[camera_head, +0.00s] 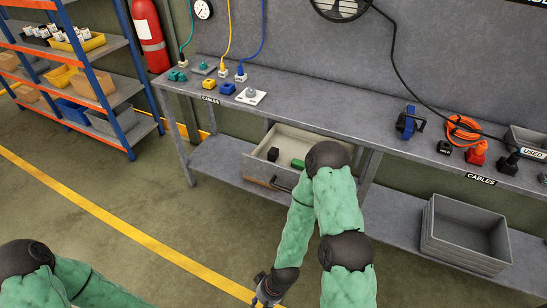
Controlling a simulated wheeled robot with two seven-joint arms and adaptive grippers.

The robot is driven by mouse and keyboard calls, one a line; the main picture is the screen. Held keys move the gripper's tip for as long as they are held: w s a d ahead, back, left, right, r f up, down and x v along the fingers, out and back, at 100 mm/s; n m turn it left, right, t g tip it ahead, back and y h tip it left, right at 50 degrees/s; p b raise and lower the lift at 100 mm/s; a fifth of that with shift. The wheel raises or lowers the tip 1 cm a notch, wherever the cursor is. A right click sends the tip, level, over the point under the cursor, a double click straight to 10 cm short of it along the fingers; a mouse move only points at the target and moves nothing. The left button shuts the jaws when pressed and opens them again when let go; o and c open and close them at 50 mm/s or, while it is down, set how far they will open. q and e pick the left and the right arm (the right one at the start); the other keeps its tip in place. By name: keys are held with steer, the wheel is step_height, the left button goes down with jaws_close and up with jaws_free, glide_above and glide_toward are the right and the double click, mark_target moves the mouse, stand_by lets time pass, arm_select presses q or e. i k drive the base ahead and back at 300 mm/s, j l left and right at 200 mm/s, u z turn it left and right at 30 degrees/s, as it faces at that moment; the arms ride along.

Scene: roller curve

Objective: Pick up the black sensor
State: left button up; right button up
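A small black block (273,154), which may be the black sensor, lies in the open drawer (262,170) under the workbench. A green object (298,163) lies to its right, partly hidden by my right arm's elbow. My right arm is bent, its elbow up in front of the drawer's right side. My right gripper (266,291) hangs low at the bottom edge, well below and apart from the drawer, and its fingers are not clear. Only part of my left arm shows at the lower left; its gripper is out of view.
The workbench (330,125) holds cables, connectors and a white-based piece (250,96). Grey bins (466,230) stand on its lower shelf at right. A shelf rack (100,75) and fire extinguisher (150,35) stand at left. The floor before the bench is clear.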

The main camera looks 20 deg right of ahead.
mark_target(272, 154)
steer(key=i+l+u, duration=0.2)
steer(key=l, duration=0.15)
steer(key=i+l+u, duration=0.15)
steer(key=l, duration=0.25)
steer(key=i+l+u, duration=0.2)
steer(key=l, duration=0.15)
steer(key=k, duration=0.1)
